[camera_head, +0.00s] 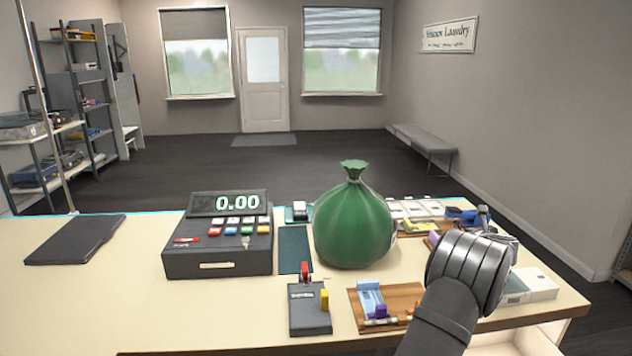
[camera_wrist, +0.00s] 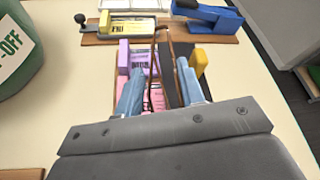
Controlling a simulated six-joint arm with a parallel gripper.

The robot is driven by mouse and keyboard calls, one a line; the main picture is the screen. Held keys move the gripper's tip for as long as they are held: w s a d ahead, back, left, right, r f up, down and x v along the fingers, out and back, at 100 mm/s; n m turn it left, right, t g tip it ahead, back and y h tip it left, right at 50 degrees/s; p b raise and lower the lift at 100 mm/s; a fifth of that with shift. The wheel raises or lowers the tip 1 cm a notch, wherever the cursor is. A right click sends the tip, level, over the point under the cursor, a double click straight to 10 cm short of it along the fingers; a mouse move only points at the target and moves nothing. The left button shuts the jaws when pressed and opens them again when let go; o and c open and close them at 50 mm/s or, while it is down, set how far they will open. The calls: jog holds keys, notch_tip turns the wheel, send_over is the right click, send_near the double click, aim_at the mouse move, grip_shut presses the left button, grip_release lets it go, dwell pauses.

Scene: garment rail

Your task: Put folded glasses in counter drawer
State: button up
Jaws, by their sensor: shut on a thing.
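My gripper (camera_wrist: 160,84) shows in the wrist view with its two blue fingers shut on a thin brown wire-like frame, which looks like the folded glasses (camera_wrist: 171,45). The frame sticks out beyond the fingertips, above a board with pink and purple items. In the head view my gripper (camera_head: 480,222) is over the right end of the counter (camera_head: 110,300), and the glasses cannot be made out there. A pale, lit opening (camera_head: 500,343) shows low at the counter's front right, partly behind my arm. I cannot tell whether it is the drawer.
A green tied sack (camera_head: 353,225) stands mid-counter beside a cash register (camera_head: 218,245). A card terminal (camera_head: 309,308), a brown board (camera_head: 403,294) and a white box (camera_head: 530,284) lie near my arm. A dark folder (camera_head: 76,240) lies left; the front left counter is clear.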

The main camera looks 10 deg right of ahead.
jog(key=s+a+r+m+g+h, duration=0.1)
jog(key=s+a+r+m+h, duration=0.3)
jog(key=s+r, duration=0.75)
jog(key=s+a+f+m+g+h, duration=0.1)
jog(key=s+a, duration=0.4)
jog(key=s, duration=0.4)
jog(key=s+a+f+m+g+h, duration=0.1)
jog(key=s+a+h, duration=0.1)
jog(key=s+a, duration=0.55)
jog(key=w+a+n+t+y, duration=0.1)
jog(key=w+a+n+y, duration=0.3)
jog(key=a, duration=0.7)
jog(key=w+a+n+t+y, duration=0.1)
jog(key=w+a+y, duration=0.1)
jog(key=w+a, duration=0.65)
jog(key=w+a+n+t+y, duration=0.1)
jog(key=w+a+n+y, duration=0.2)
jog(key=a, duration=1)
jog(key=shift+r, duration=5.4)
jog(key=w+d+m+h, duration=0.2)
jog(key=w+d, duration=0.1)
jog(key=d, duration=3.2)
send_over(403, 269)
notch_tip(403, 269, down, 24)
jog(key=shift+w+a+r, duration=0.1)
jog(key=shift+r, duration=0.1)
jog(key=shift+f, duration=1.9)
